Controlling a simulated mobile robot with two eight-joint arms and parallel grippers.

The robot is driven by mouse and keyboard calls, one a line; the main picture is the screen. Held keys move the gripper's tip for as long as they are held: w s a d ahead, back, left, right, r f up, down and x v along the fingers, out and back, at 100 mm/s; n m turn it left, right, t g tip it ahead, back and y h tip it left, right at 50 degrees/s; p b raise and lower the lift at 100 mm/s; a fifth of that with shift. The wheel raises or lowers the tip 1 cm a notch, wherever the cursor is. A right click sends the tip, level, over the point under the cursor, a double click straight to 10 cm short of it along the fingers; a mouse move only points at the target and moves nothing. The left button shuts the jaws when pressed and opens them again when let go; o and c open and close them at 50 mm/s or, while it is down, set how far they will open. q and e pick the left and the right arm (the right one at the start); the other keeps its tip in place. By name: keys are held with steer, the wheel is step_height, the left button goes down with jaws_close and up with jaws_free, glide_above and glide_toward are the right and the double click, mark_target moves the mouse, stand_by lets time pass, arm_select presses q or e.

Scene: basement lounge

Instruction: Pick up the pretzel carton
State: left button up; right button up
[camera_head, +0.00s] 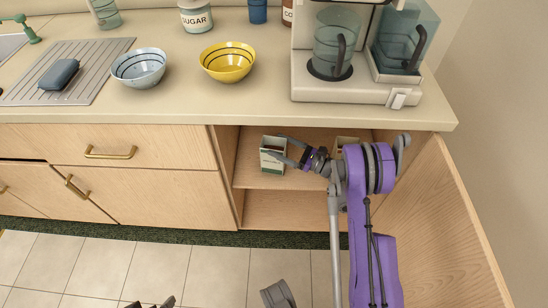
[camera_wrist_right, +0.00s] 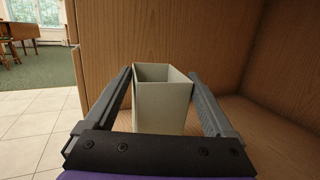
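An open-topped carton with pale walls and a dark green label (camera_head: 272,160) stands upright on the shelf of the open lower cabinet. I cannot read its print, so I cannot confirm that it is the pretzel carton. My right gripper (camera_head: 279,147) reaches in from the right, with its fingers spread on two sides of this carton. In the right wrist view, the plain pale carton (camera_wrist_right: 160,108) stands between the fingers of the right gripper (camera_wrist_right: 161,74); contact is unclear. A dark part at the bottom edge may be my left gripper (camera_head: 150,303); its fingers are not clear.
Another box (camera_head: 346,141) is partly hidden behind my right arm on the shelf. The countertop (camera_head: 250,105) overhangs the cabinet. The open cabinet door (camera_head: 440,225) stands to the right of my arm. Bowls and a coffee maker (camera_head: 340,90) stand above.

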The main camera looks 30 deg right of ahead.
jaws_close()
steer(key=shift+r, duration=0.1)
